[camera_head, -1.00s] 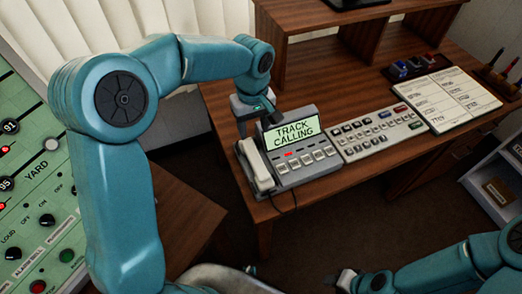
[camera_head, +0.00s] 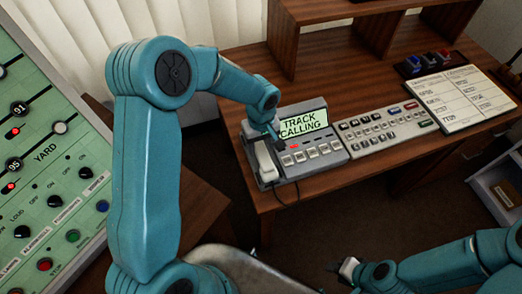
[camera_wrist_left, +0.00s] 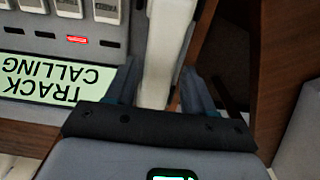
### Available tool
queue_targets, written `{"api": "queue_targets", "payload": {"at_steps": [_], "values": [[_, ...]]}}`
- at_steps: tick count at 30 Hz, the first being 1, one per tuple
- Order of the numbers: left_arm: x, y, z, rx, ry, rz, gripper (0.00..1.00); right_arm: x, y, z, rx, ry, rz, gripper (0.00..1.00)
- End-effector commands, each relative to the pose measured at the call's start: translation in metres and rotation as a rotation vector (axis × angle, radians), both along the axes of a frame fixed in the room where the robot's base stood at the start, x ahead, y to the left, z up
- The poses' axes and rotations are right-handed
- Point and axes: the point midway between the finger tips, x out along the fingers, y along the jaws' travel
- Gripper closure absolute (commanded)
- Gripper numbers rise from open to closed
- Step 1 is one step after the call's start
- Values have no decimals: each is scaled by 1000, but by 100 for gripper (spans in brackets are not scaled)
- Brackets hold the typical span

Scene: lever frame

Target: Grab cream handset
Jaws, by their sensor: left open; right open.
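The cream handset (camera_head: 265,160) rests at the left side of a grey phone unit (camera_head: 325,161), whose green screen reads "TRACK CALLING". My left gripper (camera_head: 272,138) is over the handset's far end. In the left wrist view the handset (camera_wrist_left: 160,50) runs lengthwise between the two spread fingers of my open left gripper (camera_wrist_left: 160,92), and gaps show beside it. The handset's near end in that view is hidden by the gripper body. My right gripper (camera_head: 347,268) is low at the lower right, away from the phone; its fingers are small in view.
The brown desk (camera_head: 235,120) also holds a grey button panel (camera_head: 385,126) and a paper chart (camera_head: 460,98) to the right. A raised shelf (camera_head: 330,35) stands behind. A green control panel (camera_head: 50,165) is at the left.

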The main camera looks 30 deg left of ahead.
Motion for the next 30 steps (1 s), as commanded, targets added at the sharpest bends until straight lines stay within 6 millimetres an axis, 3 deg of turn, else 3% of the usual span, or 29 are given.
{"api": "queue_targets", "payload": {"at_steps": [6, 14, 18, 19, 30], "values": [[0, 1, -31, 1, 4, 0, 47, 0, 0, 7, 0, 0, 0, 57], [2, 1, -35, 0, 0, 0, 47, 0, 0, 7, 0, 0, 0, 57], [2, 1, -34, 1, 1, 0, 89, 0, 0, 7, 0, 0, 0, 57], [2, 1, -34, 1, 1, 0, 92, 0, 0, 7, 0, 0, 0, 57], [2, 1, -27, 1, -1, 0, 92, 0, 0, 6, 0, 0, 0, 57]]}}
